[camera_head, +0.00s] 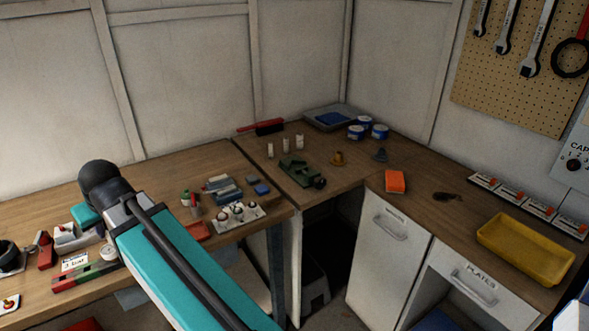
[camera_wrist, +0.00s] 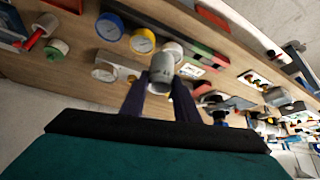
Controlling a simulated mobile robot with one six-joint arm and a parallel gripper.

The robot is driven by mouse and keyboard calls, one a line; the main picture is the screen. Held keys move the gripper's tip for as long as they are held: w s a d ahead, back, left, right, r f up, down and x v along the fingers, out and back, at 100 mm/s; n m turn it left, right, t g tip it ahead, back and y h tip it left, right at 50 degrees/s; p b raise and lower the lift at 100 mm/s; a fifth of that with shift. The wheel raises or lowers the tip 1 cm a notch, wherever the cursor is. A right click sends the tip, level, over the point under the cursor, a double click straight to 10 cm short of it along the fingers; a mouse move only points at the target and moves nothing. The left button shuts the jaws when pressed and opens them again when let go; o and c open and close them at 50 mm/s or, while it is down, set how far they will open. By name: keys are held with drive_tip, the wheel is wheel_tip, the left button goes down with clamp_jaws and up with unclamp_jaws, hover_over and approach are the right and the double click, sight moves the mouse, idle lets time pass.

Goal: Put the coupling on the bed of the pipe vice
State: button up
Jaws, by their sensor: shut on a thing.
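In the wrist view the two dark fingers of my gripper (camera_wrist: 160,92) are shut on a short grey cylinder with dark marks, which looks like the coupling (camera_wrist: 161,70). It is held at the fingertips, in front of a wooden bench top. In the head view my arm crosses the lower left, and neither the gripper nor the coupling can be made out. A green tool with a dark end, probably the pipe vice (camera_head: 297,169), sits on the corner bench in the middle of the head view. Its bed is too small to make out.
White small cylinders (camera_head: 284,146) stand behind the green tool, and an orange block (camera_head: 396,181) lies to its right. A yellow tray (camera_head: 525,249) is at the far right. Round gauges (camera_wrist: 142,40) sit near the held piece in the wrist view. The left bench is crowded.

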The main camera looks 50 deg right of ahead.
drive_tip(key=shift+d, duration=0.25)
drive_tip(key=shift+n, duration=0.3)
